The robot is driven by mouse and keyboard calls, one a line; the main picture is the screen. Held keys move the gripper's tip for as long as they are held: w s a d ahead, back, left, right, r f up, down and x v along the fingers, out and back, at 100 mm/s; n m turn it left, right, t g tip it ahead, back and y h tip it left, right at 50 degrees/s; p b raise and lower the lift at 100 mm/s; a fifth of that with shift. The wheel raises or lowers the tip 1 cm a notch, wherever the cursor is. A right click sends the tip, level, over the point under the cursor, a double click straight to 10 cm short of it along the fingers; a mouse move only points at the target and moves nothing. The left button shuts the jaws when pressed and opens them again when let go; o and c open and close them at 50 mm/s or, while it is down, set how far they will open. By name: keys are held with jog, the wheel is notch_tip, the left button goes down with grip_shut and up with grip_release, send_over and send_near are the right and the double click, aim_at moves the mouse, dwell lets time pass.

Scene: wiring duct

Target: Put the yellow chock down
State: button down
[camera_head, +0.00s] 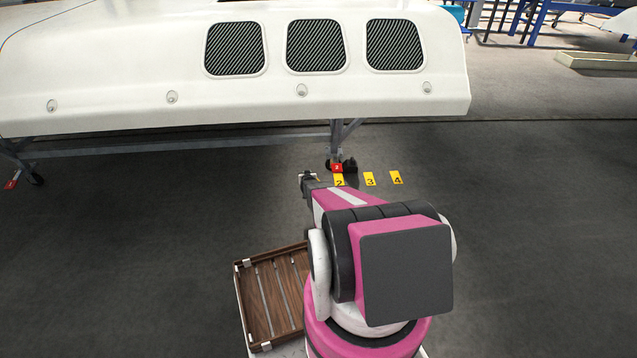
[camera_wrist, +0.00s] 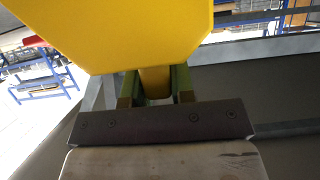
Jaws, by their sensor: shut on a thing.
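The yellow chock (camera_wrist: 140,35) fills the upper part of the wrist view, with a narrower yellow part between the jaws. My gripper (camera_wrist: 154,86) is shut on that narrower part. In the head view my gripper (camera_head: 309,178) reaches out at the far end of my arm, low near the trolley's right wheel. I cannot make out the chock there; my arm and gripper may hide it. Whether the chock touches the floor cannot be told.
A trolley wheel with a red tag (camera_head: 337,168) stands near my gripper. A large white shell (camera_head: 150,70) hangs over the trolley. A wooden slatted tray (camera_head: 256,305) is beside my arm.

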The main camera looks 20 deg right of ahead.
jog(key=shift+w+d+f, duration=1.4)
jog(key=shift+w+f, duration=0.1)
jog(key=shift+f, duration=0.3)
jog(key=shift+w+d+f, duration=1.4)
jog(key=shift+w+f, duration=0.1)
jog(key=shift+f, duration=0.35)
jog(key=shift+w+d+f, duration=1.4)
jog(key=shift+w+f, duration=0.1)
jog(key=shift+f, duration=0.3)
jog(key=shift+f, duration=0.15)
jog(key=c, duration=1)
grip_release()
jog(key=shift+o, duration=0.2)
